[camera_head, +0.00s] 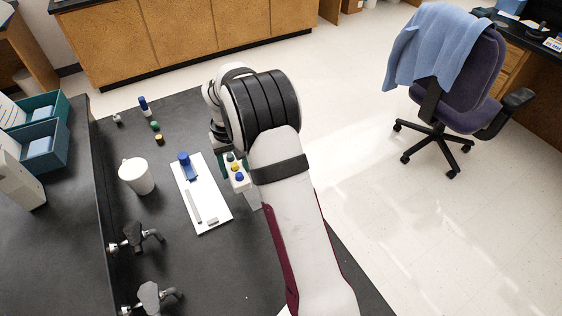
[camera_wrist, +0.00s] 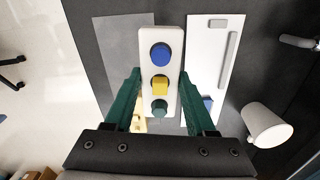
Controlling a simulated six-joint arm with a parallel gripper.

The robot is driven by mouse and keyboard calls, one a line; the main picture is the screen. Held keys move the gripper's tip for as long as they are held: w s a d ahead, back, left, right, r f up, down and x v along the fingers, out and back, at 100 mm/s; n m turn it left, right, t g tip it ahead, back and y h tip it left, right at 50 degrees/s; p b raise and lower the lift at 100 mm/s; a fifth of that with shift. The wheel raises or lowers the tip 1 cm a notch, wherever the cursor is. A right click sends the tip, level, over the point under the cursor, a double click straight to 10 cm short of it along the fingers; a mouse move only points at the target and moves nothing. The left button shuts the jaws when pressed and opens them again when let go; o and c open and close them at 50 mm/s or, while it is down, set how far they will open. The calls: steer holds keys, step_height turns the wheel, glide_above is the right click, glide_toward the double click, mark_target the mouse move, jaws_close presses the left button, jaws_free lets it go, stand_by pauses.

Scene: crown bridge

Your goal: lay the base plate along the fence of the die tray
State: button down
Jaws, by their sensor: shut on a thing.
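The base plate is a white bar (camera_head: 240,185) with blue, yellow and green studs in a row. It also shows in the wrist view (camera_wrist: 172,40). My green-fingered gripper (camera_wrist: 160,74) is shut on its long sides. The die tray is a white board (camera_head: 216,199) left of the plate in the head view; it also shows at right in the wrist view (camera_wrist: 203,62). A thin grey fence strip (camera_head: 193,206) runs along it, with a small grey block (camera_head: 212,221) near one end and a blue piece (camera_head: 185,163) at the other. My arm hides part of the gripper in the head view.
A flat grey sheet (camera_wrist: 112,48) lies on the dark bench beside the plate. A white mug (camera_head: 136,177) stands left of the tray. Bench taps (camera_head: 135,237) are at front left. Small coloured pieces (camera_head: 155,126) and a blue-topped bottle (camera_head: 144,106) are at the back.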

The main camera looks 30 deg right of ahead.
glide_above(207, 201)
steer(key=f, duration=0.1)
steer(key=shift+f+n, duration=0.15)
steer(key=shift+n, duration=0.25)
steer(key=shift+d+f, duration=0.1)
steer(key=shift+f, duration=3)
steer(key=shift+f, duration=0.3)
steer(key=shift+c, duration=0.8)
jaws_free()
step_height(207, 201, up, 16)
